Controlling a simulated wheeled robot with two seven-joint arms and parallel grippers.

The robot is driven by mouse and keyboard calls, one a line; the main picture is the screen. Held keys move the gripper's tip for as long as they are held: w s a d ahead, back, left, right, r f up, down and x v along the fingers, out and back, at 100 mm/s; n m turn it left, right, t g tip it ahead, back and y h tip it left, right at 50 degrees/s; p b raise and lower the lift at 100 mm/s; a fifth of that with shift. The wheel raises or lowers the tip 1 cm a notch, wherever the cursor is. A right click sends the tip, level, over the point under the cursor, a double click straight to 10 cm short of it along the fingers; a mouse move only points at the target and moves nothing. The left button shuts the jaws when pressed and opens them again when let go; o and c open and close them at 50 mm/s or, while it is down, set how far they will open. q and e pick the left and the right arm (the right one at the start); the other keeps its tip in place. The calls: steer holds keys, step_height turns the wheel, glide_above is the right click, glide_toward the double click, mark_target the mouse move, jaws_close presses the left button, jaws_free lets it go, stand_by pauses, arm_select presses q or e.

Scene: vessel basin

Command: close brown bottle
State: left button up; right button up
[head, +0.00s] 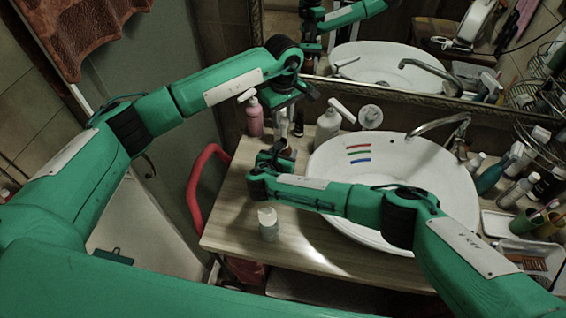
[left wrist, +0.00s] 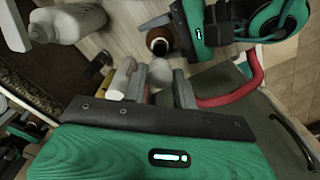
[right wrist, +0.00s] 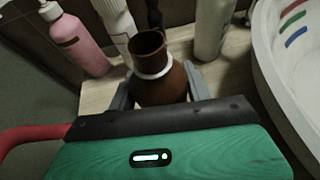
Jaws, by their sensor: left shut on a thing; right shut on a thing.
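The brown bottle (right wrist: 160,82) stands upright on the counter with an open mouth and a white ring around its neck. My right gripper (right wrist: 158,92) is shut on its body, one finger on each side. The left wrist view shows its open top (left wrist: 158,38) from above. My left gripper (left wrist: 160,86) is shut on a small pale grey-white piece (left wrist: 160,71), which looks like a cap. It is held above and apart from the bottle. In the head view my right gripper (head: 275,157) mostly hides the bottle.
A pink pump bottle (right wrist: 75,40) and white bottles (right wrist: 213,28) stand close behind the brown bottle. The basin (head: 440,170) is to the right. A small jar (head: 268,226) stands at the counter's front. A red curved rail (head: 196,190) is to the left.

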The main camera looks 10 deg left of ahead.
arm_select(q)
steer(key=shift+f, duration=2.45)
steer(key=shift+f, duration=0.1)
steer(key=shift+f, duration=0.8)
steer(key=shift+f, duration=0.55)
steer(key=m, duration=1.6)
steer(key=o, duration=0.9)
